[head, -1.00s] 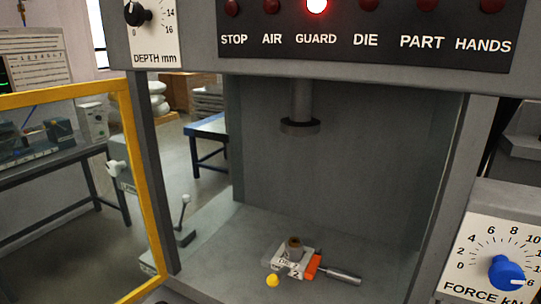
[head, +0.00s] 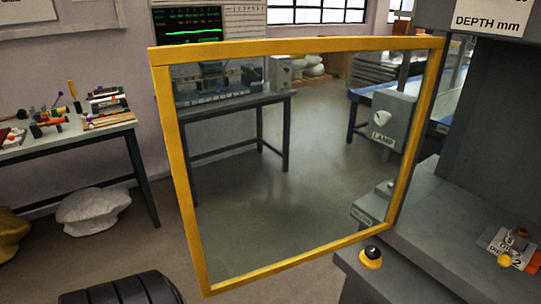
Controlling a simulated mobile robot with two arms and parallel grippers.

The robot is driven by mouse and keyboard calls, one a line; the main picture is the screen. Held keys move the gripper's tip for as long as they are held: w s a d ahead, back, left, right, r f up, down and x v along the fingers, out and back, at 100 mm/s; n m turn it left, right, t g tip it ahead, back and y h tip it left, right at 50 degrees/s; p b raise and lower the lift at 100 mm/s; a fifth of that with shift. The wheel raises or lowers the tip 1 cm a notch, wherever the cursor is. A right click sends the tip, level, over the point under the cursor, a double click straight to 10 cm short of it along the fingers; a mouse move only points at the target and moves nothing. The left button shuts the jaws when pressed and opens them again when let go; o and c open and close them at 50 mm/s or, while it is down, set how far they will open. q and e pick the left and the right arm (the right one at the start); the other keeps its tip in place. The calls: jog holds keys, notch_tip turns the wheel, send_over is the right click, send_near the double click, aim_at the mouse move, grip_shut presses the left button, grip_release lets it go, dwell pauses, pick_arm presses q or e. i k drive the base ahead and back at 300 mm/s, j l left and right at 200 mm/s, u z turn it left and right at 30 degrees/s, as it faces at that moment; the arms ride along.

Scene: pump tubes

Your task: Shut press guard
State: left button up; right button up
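The press guard (head: 300,46), a yellow-framed clear panel, stands swung open to the left of the press. Its hinge side is at the press's left upright, and its free edge is toward the left of the head view. The press (head: 455,115) is at the right, with its work opening uncovered. A die block (head: 495,240) with a part in it sits on the press bed (head: 430,215). Neither of my grippers shows in the head view.
A black-and-yellow knob (head: 371,258) sits at the bed's front left corner. A lamp box (head: 397,125) shows through the panel.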

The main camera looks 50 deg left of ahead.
aim_at(160, 59)
jog(key=k+j+z, duration=0.2)
jog(key=j, duration=0.25)
jog(key=k+j+z, duration=0.15)
jog(key=j, duration=0.3)
jog(key=k+j+z, duration=0.2)
jog(key=j, duration=0.25)
jog(key=k+j+z, duration=0.2)
jog(key=i+j+z, duration=0.1)
jog(key=j+z, duration=0.3)
jog(key=j, duration=1.3)
